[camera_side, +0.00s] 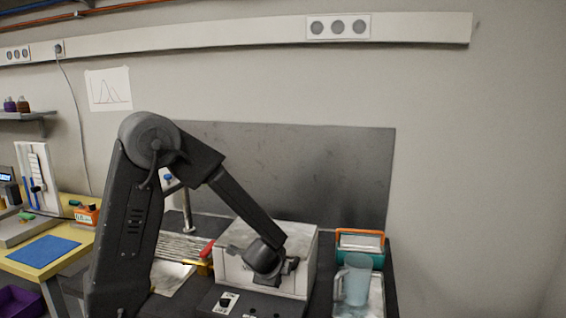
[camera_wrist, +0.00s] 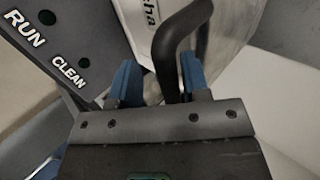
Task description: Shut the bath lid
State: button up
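My gripper (camera_wrist: 160,78) shows two blue fingers standing apart. A dark curved handle (camera_wrist: 166,50) passes between them, nearer the right finger, with a gap to the left finger. The handle is in front of a pale surface (camera_wrist: 142,20) with partly hidden lettering. In the side view my gripper (camera_side: 288,275) is low at the front of a white-grey box (camera_side: 304,250); its fingers are too small and dark to read there. I cannot tell for certain which part is the bath lid or how far it is open.
A dark panel (camera_wrist: 62,45) marked RUN and CLEAN lies at the upper left of the wrist view. In the side view, a clear jug (camera_side: 356,280) and a teal container with an orange rim (camera_side: 361,243) stand right of the box. A red-handled tool (camera_side: 207,250) lies left.

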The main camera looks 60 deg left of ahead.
jog(key=shift+r, duration=0.15)
jog(key=shift+s+d+r, duration=0.1)
jog(key=shift+d+r, duration=0.05)
jog(key=shift+r, duration=0.1)
jog(key=v, duration=0.6)
jog(key=shift+s+d+r, duration=0.1)
jog(key=shift+s+r, duration=0.05)
dwell(0.5)
jog(key=s+d+r+n+h, duration=0.6)
jog(key=s+d+r+n, duration=0.3)
jog(key=s+d, duration=0.3)
jog(key=shift+s+d+r+g, duration=0.2)
jog(key=shift+d+r+g, duration=0.25)
jog(key=shift+d, duration=0.7)
